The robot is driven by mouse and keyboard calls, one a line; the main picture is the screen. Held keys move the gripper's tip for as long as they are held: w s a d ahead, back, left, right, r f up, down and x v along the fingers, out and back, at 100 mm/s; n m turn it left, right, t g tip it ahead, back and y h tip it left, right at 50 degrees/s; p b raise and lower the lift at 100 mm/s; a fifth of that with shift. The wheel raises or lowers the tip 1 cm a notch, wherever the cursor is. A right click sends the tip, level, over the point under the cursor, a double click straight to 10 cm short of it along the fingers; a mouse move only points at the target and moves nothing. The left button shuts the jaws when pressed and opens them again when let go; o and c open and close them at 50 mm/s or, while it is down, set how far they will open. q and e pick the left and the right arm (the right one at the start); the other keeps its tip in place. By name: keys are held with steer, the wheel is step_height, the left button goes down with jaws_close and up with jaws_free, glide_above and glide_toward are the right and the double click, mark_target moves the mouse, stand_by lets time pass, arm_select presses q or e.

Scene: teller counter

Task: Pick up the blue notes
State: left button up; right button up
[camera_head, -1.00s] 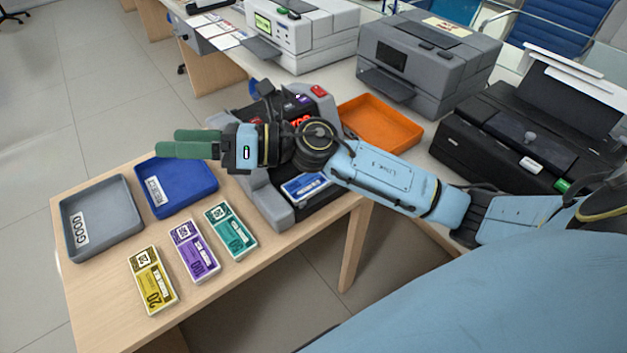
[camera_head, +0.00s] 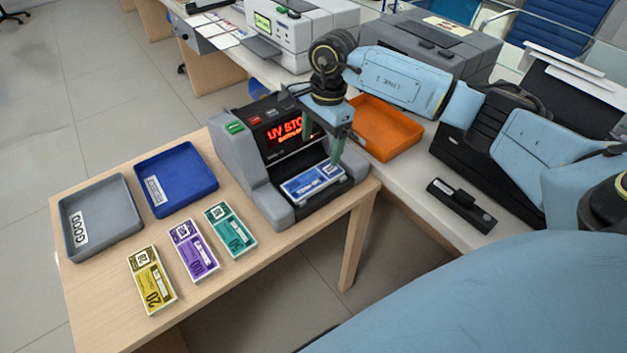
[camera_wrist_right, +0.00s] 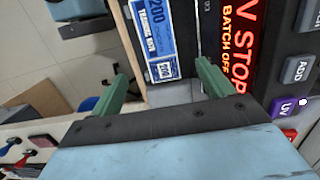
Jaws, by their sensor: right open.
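The blue notes (camera_head: 313,183) lie as a banded stack in the front tray of the grey and black counting machine (camera_head: 240,162), whose red display reads "UV STOP". They also show in the right wrist view (camera_wrist_right: 155,45), at the top between the fingers. My right gripper (camera_head: 325,152) points down over the machine's tray, with its green fingers apart and one finger near the right end of the notes. My left gripper is not in view.
Yellow (camera_head: 151,280), purple (camera_head: 194,250) and green (camera_head: 230,230) note stacks lie on the wooden table. Behind them are a grey tray (camera_head: 128,190) and a blue tray (camera_head: 206,155). An orange tray (camera_head: 405,135) stands right of the machine. A black printer (camera_head: 470,165) is farther right.

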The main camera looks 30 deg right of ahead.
glide_above(314, 178)
steer(key=d, duration=0.1)
steer(key=f, duration=0.4)
steer(key=shift+w+d, duration=0.15)
steer(key=shift+d, duration=0.05)
steer(key=f, duration=0.2)
steer(key=a+f, duration=0.1)
steer(key=f, duration=0.2)
steer(key=shift+a+b, duration=0.15)
steer(key=shift+b, duration=0.2)
steer(key=c, duration=1.1)
